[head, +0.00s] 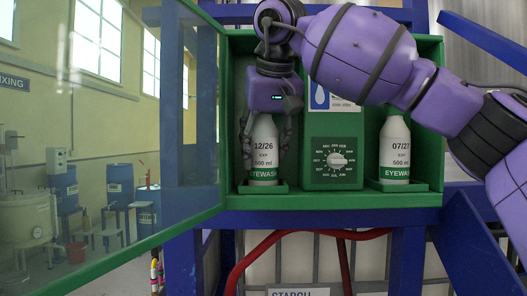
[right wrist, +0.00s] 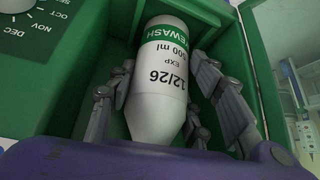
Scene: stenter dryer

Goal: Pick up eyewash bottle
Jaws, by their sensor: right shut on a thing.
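A white eyewash bottle (head: 263,163) marked 12/26, 500 ml, with a green band stands upright in the left green holder of the green cabinet. My right gripper (head: 264,150) reaches down from above and is shut on this bottle, its fingers on both sides. In the right wrist view the bottle (right wrist: 165,75) lies between the fingers, label facing the camera; its neck end is hidden by the gripper. A second eyewash bottle (head: 394,150), marked 07/27, stands in the right holder, its top partly behind my arm. My left gripper is out of view.
A green box with a month dial (head: 337,160) stands between the bottles. The cabinet's clear door (head: 130,262) is swung open to the left. A red hose (head: 290,236) runs below, among blue frame posts.

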